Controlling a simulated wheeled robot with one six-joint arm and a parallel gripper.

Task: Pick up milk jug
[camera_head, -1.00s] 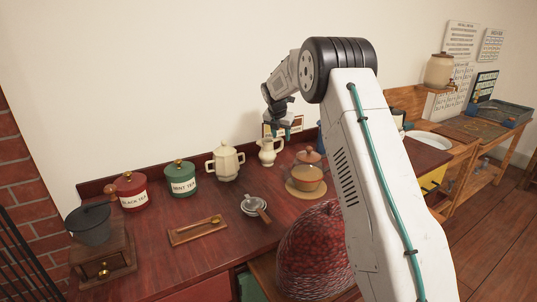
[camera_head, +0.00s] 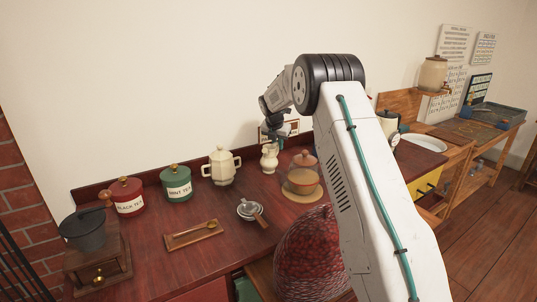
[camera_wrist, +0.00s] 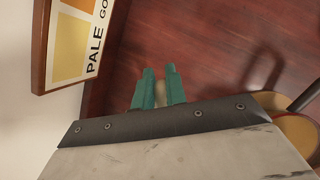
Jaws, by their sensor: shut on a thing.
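The milk jug (camera_head: 269,160) is a small cream jug at the back of the dark red counter, between a cream two-handled pot and a brown lidded bowl. My gripper (camera_head: 271,143) is at the jug's top in the head view and is shut on it, covering part of it. In the wrist view, the teal fingers (camera_wrist: 159,92) are close together with a cream strip of the jug (camera_wrist: 158,97) between them. The rest of the jug is hidden there. I cannot tell whether its base touches the counter.
The cream two-handled pot (camera_head: 221,167) stands left of the jug. The brown lidded bowl (camera_head: 303,177) on a saucer stands close at right. A framed colour chart (camera_wrist: 80,40) is near the gripper. Green (camera_head: 176,184) and red (camera_head: 127,197) canisters stand farther left.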

